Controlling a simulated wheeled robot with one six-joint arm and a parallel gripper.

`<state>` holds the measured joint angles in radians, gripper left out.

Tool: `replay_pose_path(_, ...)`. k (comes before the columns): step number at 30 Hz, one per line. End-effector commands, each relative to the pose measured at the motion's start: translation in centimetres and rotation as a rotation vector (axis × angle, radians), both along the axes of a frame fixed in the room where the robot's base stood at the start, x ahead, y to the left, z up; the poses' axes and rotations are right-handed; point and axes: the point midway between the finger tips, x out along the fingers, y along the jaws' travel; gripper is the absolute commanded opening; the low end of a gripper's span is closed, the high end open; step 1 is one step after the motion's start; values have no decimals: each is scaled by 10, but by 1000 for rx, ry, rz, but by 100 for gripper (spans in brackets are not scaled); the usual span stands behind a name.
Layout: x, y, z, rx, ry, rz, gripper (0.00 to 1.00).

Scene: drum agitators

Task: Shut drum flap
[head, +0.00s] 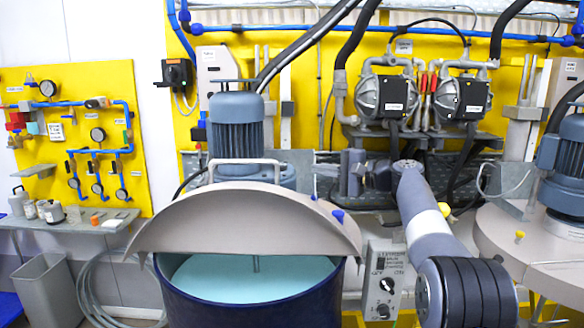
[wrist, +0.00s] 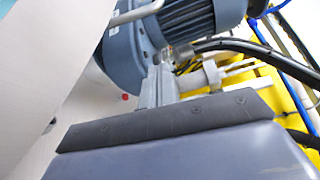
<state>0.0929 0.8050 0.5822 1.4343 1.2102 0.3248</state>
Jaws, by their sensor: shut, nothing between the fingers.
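The drum flap (head: 245,228) is a grey, half-round lid standing raised and tilted at the front of the dark blue drum (head: 250,308). Pale turquoise liquid (head: 250,275) shows through the opening below it. A light bar handle (head: 245,162) shows above the flap's upper edge, in front of the motor. My gripper (head: 318,171) is shut and empty, to the right of the handle and behind the flap's right upper edge, apart from both. In the wrist view, my shut fingers (wrist: 158,85) point toward the blue-grey motor, and a large pale surface, likely the flap (wrist: 60,45), fills the left.
The blue-grey agitator motor (head: 238,125) stands behind the flap. A control box (head: 385,285) is right of the drum. A second drum lid (head: 530,240) with a motor is at far right. Black hoses (head: 310,40) run above.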

Motion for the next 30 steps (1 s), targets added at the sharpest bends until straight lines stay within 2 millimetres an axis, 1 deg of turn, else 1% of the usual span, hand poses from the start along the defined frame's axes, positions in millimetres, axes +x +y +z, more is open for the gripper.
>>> replay_pose_path(5, 12, 27, 1, -1, 2, 5, 0)
replay_pose_path(14, 42, 86, -2, -1, 2, 5, 0)
replay_pose_path(17, 34, 86, -4, -1, 0, 0, 0)
replay_pose_path(24, 14, 88, -2, 0, 0, 1, 0)
replay_pose_path(30, 5, 90, -1, -1, 0, 0, 0)
